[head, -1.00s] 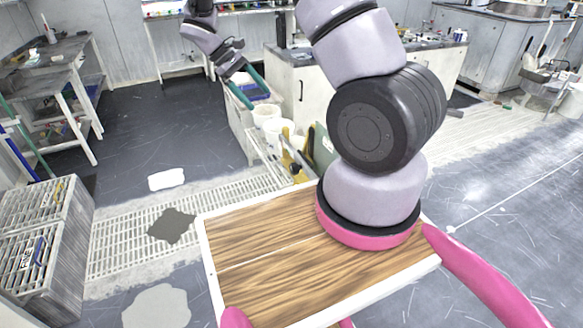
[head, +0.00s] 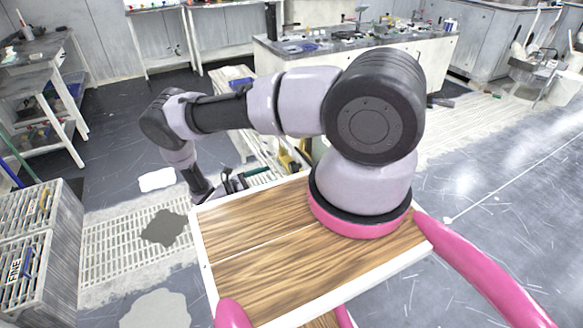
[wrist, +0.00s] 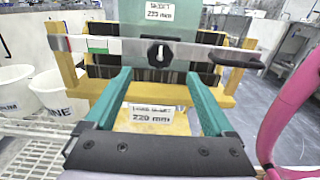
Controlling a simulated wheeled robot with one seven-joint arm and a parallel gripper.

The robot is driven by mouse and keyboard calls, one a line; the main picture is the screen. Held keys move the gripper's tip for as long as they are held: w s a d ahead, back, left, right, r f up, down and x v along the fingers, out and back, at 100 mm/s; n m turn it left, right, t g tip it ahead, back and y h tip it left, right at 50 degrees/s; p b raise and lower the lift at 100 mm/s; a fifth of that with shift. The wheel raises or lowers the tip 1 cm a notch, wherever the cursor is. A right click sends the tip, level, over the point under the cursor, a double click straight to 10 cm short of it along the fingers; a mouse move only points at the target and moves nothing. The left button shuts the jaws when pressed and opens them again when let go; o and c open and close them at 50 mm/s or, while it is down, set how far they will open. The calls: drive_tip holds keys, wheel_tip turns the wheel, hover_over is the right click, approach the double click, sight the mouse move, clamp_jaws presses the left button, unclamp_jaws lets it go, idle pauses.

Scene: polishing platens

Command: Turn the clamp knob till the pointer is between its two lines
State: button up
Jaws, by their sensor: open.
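In the wrist view the black clamp knob (wrist: 158,53) sits mid-way along a pale bar, with a small light mark on its face. In the head view my gripper (head: 243,178) is low behind the wooden board, and the knob is hidden.
A yellow frame (wrist: 68,55) holds the bar, with a black handle (wrist: 237,60) at its right. A label reading 220 mm (wrist: 152,114) lies below the knob. White buckets (wrist: 52,92) stand at the left. A grey bench (head: 350,50) stands behind.

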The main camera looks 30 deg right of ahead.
sight(291, 169)
drive_tip(key=d, duration=1.1)
drive_tip(key=shift+w+f, duration=0.1)
drive_tip(key=shift+w, duration=0.05)
drive_tip(key=c, duration=1.3)
drive_tip(key=shift+c, duration=0.2)
drive_tip(key=m, duration=0.4)
drive_tip(key=shift+a+m, duration=0.1)
drive_tip(key=shift+m, duration=0.3)
drive_tip(key=m, duration=0.4)
drive_tip(key=shift+m, duration=0.3)
